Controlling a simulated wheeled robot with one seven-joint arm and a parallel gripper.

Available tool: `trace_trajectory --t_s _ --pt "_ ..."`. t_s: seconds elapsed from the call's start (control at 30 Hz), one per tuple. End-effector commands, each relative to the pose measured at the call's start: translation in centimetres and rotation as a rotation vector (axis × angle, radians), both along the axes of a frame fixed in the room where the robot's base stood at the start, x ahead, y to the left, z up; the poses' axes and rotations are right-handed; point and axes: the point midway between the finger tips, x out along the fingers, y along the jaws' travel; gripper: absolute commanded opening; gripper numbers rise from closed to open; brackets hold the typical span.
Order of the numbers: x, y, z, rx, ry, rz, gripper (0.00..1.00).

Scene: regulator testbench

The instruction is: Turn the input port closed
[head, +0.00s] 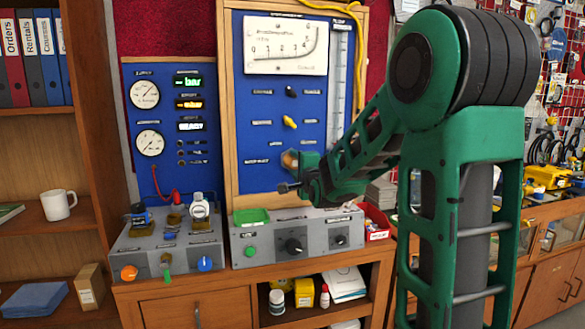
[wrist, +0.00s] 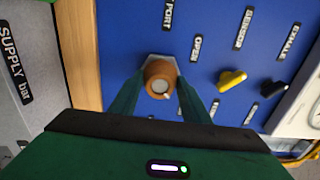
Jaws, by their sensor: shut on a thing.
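The input port valve is a brown, brass-like round knob (head: 290,159) low on the tall blue panel. In the wrist view the knob (wrist: 155,72) shows end-on with a pale centre, on a light hexagonal base. A label ending in "PORT" and an "OPEN" label lie near it. My gripper (wrist: 160,94) has one green finger on each side of the knob and is shut on it. Finger contact is partly hidden by the viewing angle. In the head view my green arm reaches in from the right and hides the panel's lower right part.
A yellow lever (head: 290,122) and a black lever (head: 291,91) sit above the knob on the blue panel (head: 262,140). A grey control box (head: 275,247) stands below. A smaller gauge panel (head: 176,100) is at the left. A wooden frame edge (wrist: 82,50) runs close to the fingers.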

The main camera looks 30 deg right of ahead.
Motion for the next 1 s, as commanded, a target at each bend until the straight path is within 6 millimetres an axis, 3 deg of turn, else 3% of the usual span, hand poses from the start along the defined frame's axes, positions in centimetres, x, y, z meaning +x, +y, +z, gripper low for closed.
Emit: trace_trajectory --t_s 0.03,0.1,0.53,1.0 --pt "-0.1 -0.1 -0.5 0.004 0.011 -0.003 0.45" --pt "-0.1 -0.1 -0.5 0.004 0.01 -0.003 0.6" --pt "-0.9 0.2 -0.2 0.001 0.005 -0.001 0.6" --pt "-8.4 2.5 -0.3 0.003 0.006 -0.001 0.6"
